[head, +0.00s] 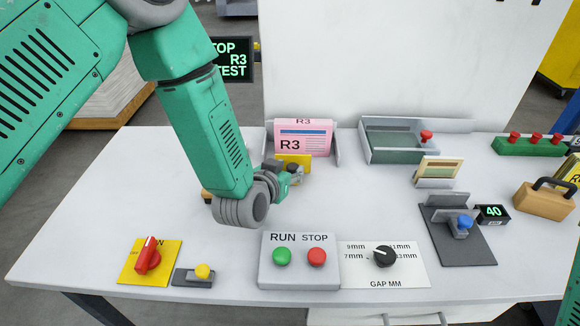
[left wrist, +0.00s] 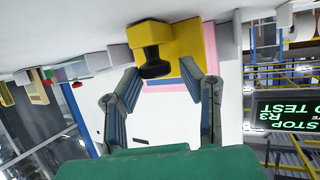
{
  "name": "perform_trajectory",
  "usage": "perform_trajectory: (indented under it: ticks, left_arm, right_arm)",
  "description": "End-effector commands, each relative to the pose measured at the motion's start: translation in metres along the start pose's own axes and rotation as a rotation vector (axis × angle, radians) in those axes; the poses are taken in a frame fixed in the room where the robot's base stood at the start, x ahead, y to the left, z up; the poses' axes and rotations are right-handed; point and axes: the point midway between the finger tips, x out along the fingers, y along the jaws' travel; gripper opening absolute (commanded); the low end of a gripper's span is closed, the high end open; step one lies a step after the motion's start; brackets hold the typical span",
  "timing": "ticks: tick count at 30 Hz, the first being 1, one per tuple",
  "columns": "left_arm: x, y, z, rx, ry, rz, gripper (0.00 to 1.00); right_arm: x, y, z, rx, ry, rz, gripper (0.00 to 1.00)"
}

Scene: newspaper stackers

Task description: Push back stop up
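My right gripper is not in view.
A control box with a green RUN button (head: 282,256) and a red STOP button (head: 317,257), and a gap dial (head: 384,256), stand at the front. A red switch (head: 148,257) is front left. A grey tray (head: 372,152) stands at the back.

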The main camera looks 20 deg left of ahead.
Motion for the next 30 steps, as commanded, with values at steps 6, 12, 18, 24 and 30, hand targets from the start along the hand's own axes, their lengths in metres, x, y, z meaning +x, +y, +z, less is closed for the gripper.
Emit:
perform_trajectory:
  ticks: [6, 12, 18, 24, 30]
  left_arm:
    - [0.011, 0.0, 0.0, 0.001, 0.0, 0.0, 0.35]
    - [0.011, -0.001, 0.0, 0.0, 0.0, 0.0, 0.35]
    - [0.011, -0.001, 0.0, -0.001, 0.0, 0.001, 0.0]
    - [0.026, -0.007, -0.005, -0.001, 0.003, -0.002, 0.0]
    - [0.052, -0.019, -0.015, 0.0, 0.001, -0.002, 0.0]
  right_arm:
    - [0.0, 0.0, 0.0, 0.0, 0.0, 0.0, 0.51]
    - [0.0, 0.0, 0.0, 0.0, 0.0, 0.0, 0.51]
    - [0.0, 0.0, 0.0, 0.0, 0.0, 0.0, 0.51]
    - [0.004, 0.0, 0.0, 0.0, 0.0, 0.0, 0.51]
    - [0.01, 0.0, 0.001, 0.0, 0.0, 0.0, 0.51]
